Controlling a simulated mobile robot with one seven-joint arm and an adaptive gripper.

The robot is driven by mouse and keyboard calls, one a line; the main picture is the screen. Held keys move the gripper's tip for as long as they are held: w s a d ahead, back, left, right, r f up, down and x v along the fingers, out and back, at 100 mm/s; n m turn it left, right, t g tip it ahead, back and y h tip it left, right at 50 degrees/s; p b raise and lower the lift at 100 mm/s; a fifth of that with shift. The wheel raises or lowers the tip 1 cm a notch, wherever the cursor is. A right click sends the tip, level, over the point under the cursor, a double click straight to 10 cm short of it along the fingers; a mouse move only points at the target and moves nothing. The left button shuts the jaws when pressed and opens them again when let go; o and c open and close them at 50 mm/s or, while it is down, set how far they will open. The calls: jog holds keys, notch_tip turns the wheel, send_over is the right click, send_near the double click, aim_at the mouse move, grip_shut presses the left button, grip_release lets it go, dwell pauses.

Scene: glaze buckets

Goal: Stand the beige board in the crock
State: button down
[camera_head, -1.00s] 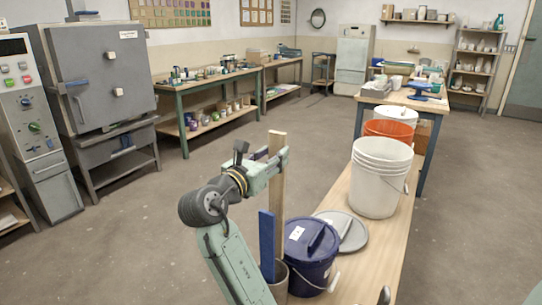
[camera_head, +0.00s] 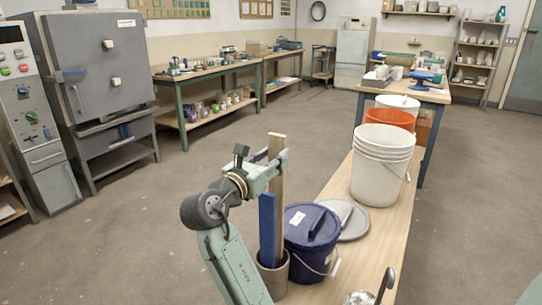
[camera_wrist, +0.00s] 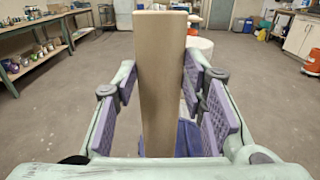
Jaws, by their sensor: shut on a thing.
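The beige board (camera_head: 279,205) is upright in my gripper (camera_head: 277,158), which is shut on its upper part. The wrist view shows the beige board (camera_wrist: 162,85) between the purple finger pads. The grey-brown crock (camera_head: 272,277) stands near the left edge of the wooden table, below the board. A blue board (camera_head: 267,232) stands in the crock, in front of the beige one, and partly hides it. The beige board's lower end reaches down to the crock's opening; whether it touches the bottom is hidden.
A dark blue lidded bucket (camera_head: 309,247) stands right beside the crock, with a grey lid (camera_head: 350,229) behind it. A white bucket (camera_head: 381,170) and an orange bucket (camera_head: 390,117) stand farther back. A metal ladle (camera_head: 386,285) is at the front right.

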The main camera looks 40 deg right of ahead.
aim_at(265, 202)
jog(key=shift+f, duration=0.1)
dwell(0.3)
jog(key=shift+f+b, duration=3.3)
jog(key=shift+f, duration=2.45)
jog(key=c, duration=0.9)
grip_release()
jog(key=shift+c, duration=0.2)
jog(key=shift+c, duration=0.3)
